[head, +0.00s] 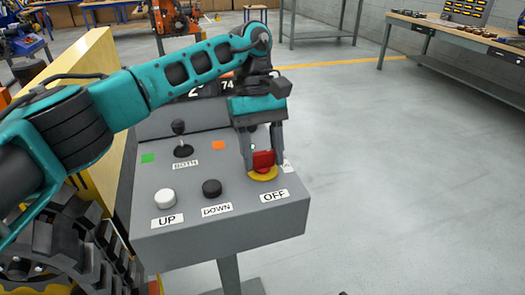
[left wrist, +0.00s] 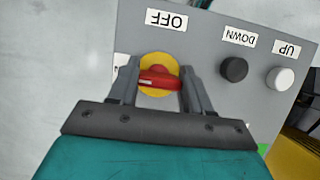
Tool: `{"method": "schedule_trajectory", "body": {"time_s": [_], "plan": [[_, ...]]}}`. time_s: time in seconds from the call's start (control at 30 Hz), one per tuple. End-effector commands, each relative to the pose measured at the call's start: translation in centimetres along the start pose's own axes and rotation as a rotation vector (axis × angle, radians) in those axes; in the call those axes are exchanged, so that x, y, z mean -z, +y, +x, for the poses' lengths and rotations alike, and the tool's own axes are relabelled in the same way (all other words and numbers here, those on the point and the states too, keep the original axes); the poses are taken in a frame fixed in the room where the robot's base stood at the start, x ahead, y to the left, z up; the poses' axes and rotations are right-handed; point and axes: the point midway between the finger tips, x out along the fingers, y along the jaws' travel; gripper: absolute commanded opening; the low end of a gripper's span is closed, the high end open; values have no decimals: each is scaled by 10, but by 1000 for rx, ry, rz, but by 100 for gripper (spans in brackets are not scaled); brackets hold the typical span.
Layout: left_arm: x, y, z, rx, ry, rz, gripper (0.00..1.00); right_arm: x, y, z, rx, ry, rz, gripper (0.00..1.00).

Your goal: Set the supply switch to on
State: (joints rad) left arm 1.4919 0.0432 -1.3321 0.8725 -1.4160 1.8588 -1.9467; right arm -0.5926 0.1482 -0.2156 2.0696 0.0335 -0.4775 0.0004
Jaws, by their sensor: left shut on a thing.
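The supply switch (head: 263,160) is a red rotary knob on a yellow round plate, at the right of a grey control panel (head: 230,238). An "OFF" label (head: 274,196) is in front of it. Another label (head: 287,167) on its right is mostly hidden by a finger. My left gripper (head: 264,165) points down over the switch, shut on the red knob with a finger on each side. In the left wrist view the knob (left wrist: 160,80) sits between the fingers, its raised bar lying roughly crosswise from finger to finger. My right gripper is not in view.
The panel also has a white button (head: 165,198) labelled "UP", a black button (head: 212,188) labelled "DOWN" and a black joystick (head: 181,138). A large black tyre (head: 75,245) stands at the left. The floor to the right is clear up to a workbench (head: 455,50).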

Motion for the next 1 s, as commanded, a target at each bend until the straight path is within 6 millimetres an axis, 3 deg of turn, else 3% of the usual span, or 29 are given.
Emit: {"method": "schedule_trajectory", "body": {"time_s": [0.13,0.17,0.4,0.73,1.0], "plan": [[1,0,-1,-1,4,-2,18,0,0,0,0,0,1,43],[1,0,-1,-1,4,-2,52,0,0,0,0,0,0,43],[0,0,0,-1,2,-2,74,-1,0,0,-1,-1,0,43],[0,0,-6,-1,2,-3,74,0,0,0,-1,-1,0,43],[-1,1,-51,-3,4,-4,74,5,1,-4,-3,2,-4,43]]}}
